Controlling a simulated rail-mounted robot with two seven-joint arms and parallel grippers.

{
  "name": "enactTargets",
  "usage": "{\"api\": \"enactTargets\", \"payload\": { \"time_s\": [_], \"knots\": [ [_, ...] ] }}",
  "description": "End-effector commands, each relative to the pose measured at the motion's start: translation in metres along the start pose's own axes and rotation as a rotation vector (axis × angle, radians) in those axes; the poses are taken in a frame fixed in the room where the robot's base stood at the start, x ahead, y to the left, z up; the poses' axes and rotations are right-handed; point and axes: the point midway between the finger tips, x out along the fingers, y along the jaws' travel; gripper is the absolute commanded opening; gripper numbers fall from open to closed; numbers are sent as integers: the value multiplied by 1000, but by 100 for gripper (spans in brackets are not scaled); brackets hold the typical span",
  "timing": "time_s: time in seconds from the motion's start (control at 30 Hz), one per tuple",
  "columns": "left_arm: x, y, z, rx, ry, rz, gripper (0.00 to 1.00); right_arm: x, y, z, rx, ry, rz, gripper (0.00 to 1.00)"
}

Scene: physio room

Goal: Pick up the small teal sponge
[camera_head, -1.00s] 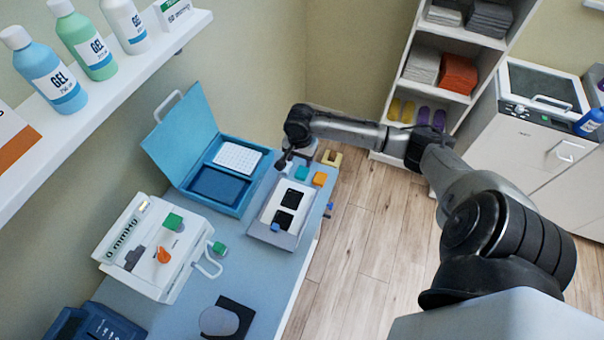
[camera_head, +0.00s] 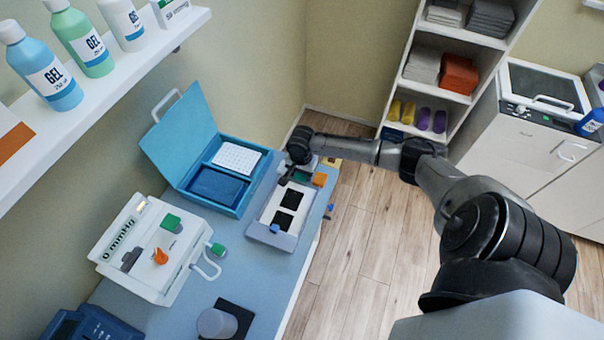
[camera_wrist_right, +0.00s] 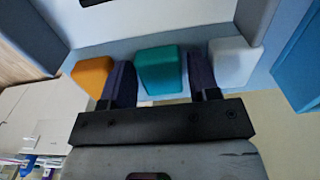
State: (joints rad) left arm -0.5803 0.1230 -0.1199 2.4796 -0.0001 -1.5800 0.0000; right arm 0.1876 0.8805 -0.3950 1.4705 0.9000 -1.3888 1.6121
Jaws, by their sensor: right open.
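The small teal sponge (camera_wrist_right: 160,71) shows in the right wrist view, between the two dark fingers of my right gripper (camera_wrist_right: 161,80). The fingers are open, one on each side of it, with the sponge not clamped. In the head view my right gripper (camera_head: 289,176) is low over the far end of the table, and the arm largely hides the sponge there. My left gripper is in neither view.
An orange block (camera_wrist_right: 92,76) and a pale block (camera_wrist_right: 232,62) stand close outside the fingers. A tray with black pads (camera_head: 262,233), an open blue case (camera_head: 240,205) and a white pressure device (camera_head: 150,265) share the table (camera_head: 250,280).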

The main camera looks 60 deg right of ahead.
Motion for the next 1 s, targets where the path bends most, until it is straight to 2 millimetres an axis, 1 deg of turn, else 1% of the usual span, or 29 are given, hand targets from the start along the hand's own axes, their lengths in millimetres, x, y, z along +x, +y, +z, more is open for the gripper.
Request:
{"api": "enactTargets", "payload": {
  "time_s": [0.17, 0.5, 0.57, 0.83, 1.0],
  "knots": [
    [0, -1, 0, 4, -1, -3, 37, 0, 0, 0, 0, 0, 0, 55],
    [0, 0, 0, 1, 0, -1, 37, 0, 0, 0, 0, 0, 0, 24],
    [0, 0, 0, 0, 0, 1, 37, 0, 0, 0, 0, 0, 0, 20],
    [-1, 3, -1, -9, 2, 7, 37, -2, 0, 0, 0, 0, -1, 19],
    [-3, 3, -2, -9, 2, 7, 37, -12, 0, 0, -1, 0, -2, 19]
  ]
}}
